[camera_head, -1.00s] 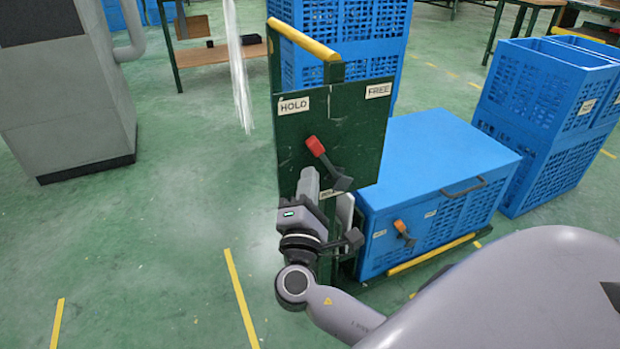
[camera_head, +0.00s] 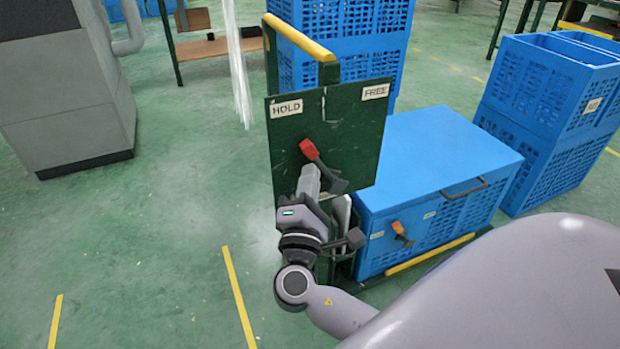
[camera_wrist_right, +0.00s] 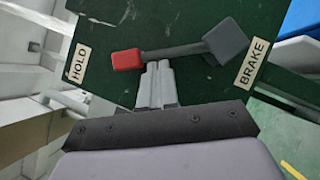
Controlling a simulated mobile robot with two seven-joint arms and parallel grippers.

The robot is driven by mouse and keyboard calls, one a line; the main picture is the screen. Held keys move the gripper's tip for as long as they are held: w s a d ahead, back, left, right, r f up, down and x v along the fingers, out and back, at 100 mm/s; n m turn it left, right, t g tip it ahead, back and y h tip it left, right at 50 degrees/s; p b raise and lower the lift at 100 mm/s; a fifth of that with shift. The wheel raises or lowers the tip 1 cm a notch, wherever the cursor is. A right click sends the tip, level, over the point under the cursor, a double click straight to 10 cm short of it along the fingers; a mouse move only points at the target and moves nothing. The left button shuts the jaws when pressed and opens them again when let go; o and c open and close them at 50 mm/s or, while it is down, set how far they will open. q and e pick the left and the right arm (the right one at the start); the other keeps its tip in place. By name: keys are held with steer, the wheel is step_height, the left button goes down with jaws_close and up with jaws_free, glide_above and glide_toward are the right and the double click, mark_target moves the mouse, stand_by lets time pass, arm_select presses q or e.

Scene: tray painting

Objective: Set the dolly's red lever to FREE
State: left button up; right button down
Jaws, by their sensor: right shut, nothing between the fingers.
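The dolly's green plate (camera_head: 350,130) carries a HOLD label (camera_head: 287,108) at upper left and a FREE label (camera_head: 375,92) at upper right. The red-tipped lever (camera_head: 308,149) leans up and left from its dark pivot block, towards the HOLD side. My right gripper (camera_head: 310,170) is shut and empty, just below the red tip. In the right wrist view its closed fingertips (camera_wrist_right: 157,68) are at the lever's grey bar, beside the red knob (camera_wrist_right: 127,60); I cannot tell whether they touch. A BRAKE label (camera_wrist_right: 252,63) shows there too. My left gripper is out of view.
A blue lidded box (camera_head: 440,150) with an orange-handled latch (camera_head: 400,230) stands right of the plate. Blue crates (camera_head: 550,100) are stacked at right. A yellow-topped rail (camera_head: 300,37) rises behind the plate.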

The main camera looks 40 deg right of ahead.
steer(key=shift+r, duration=0.1)
steer(key=shift+d+r+m+g, duration=0.1)
steer(key=shift+d+m+g, duration=0.05)
steer(key=shift+m+g, duration=0.2)
steer(key=shift+p, duration=0.35)
